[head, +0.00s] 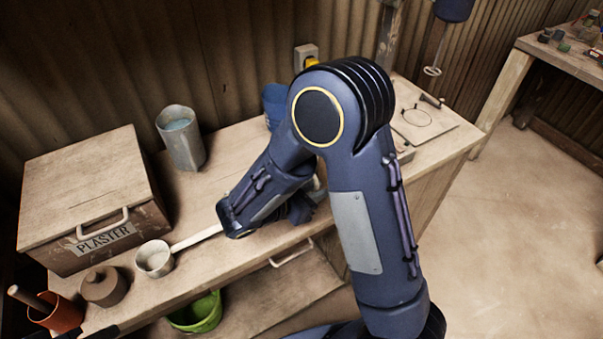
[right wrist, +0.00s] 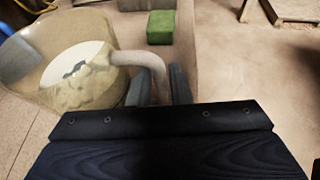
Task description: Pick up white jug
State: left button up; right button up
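The white jug (right wrist: 75,65) fills the left of the right wrist view, pale and seen from above, with a white area and dark marks on it. Its handle (right wrist: 152,65) curves down between the fingers of my right gripper (right wrist: 160,88). The fingers lie close on both sides of the handle, with no clear gap. In the head view my right arm hides nearly all of the jug; only a pale bit shows beside the dark gripper (head: 300,207). Whether the jug is lifted cannot be seen. Dark tips at the bottom left edge may be my left gripper (head: 98,332).
A plaster box (head: 85,190), a metal container (head: 182,140) and a scoop (head: 155,260) with a long pale handle stand on the wooden bench. A blue container (head: 274,100) is partly behind my arm. A green bucket (head: 200,315) is below. A green block (right wrist: 160,27) lies past the jug.

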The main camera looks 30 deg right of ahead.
grip_shut()
jog(key=shift+r, duration=0.15)
